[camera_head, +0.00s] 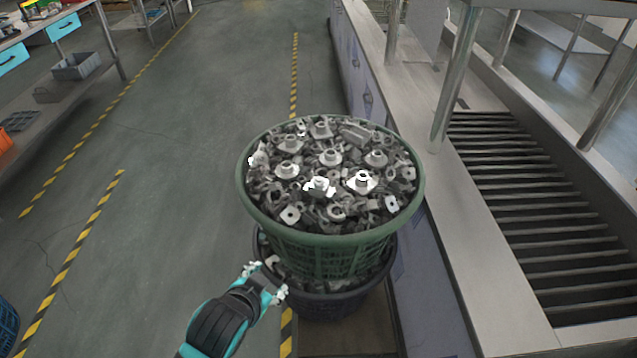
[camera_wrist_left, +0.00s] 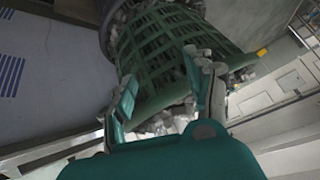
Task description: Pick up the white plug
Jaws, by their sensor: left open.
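A green basket (camera_head: 330,250) is heaped with grey and whitish metal parts. Several flanged, plug-like pieces lie on top of the heap. The brightest, whitest ones are a plug (camera_head: 362,181) and another bright piece (camera_head: 319,186) near the middle front; I cannot tell which one is the white plug. My left gripper (camera_head: 266,281) is open and empty, low at the front left of the basket, apart from the plugs. In the left wrist view, the open fingers (camera_wrist_left: 162,80) face the green basket (camera_wrist_left: 165,45), and the plugs on top cannot be told apart.
The green basket sits on a dark basket (camera_head: 335,305). A long metal counter (camera_head: 440,210) with a roller conveyor (camera_head: 530,230) and upright posts stands close on the right. Open floor (camera_head: 190,130) with yellow-black stripes lies left. Shelving (camera_head: 75,100) is at the far left.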

